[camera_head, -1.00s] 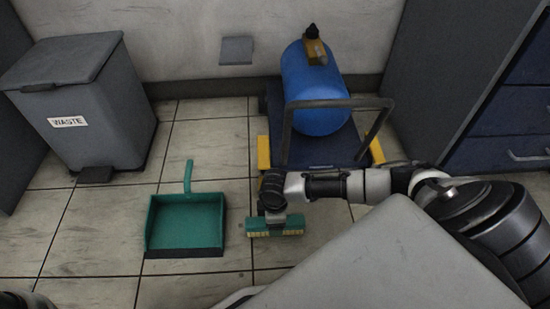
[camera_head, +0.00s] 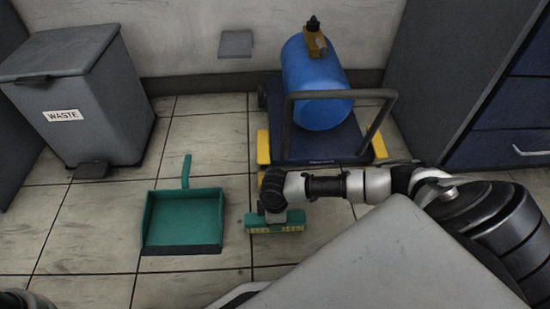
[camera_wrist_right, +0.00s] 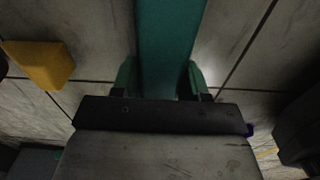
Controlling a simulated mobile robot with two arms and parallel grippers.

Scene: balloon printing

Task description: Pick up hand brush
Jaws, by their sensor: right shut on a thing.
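The hand brush (camera_head: 276,222) is green with pale yellowish bristles. In the head view it is at floor level, just right of the green dustpan (camera_head: 182,219). My right gripper (camera_head: 275,214) is over the brush from above, and the wrist hides part of the brush. In the right wrist view the green brush (camera_wrist_right: 170,45) runs between the two fingers of my right gripper (camera_wrist_right: 160,80), which is shut on it. I cannot tell whether the brush touches the floor.
A blue cart (camera_head: 320,148) carrying a blue tank (camera_head: 316,85) stands behind my right arm. A grey waste bin (camera_head: 85,110) is at the back left. Dark cabinets with drawers (camera_head: 505,149) stand at the right. Tiled floor is free around the dustpan.

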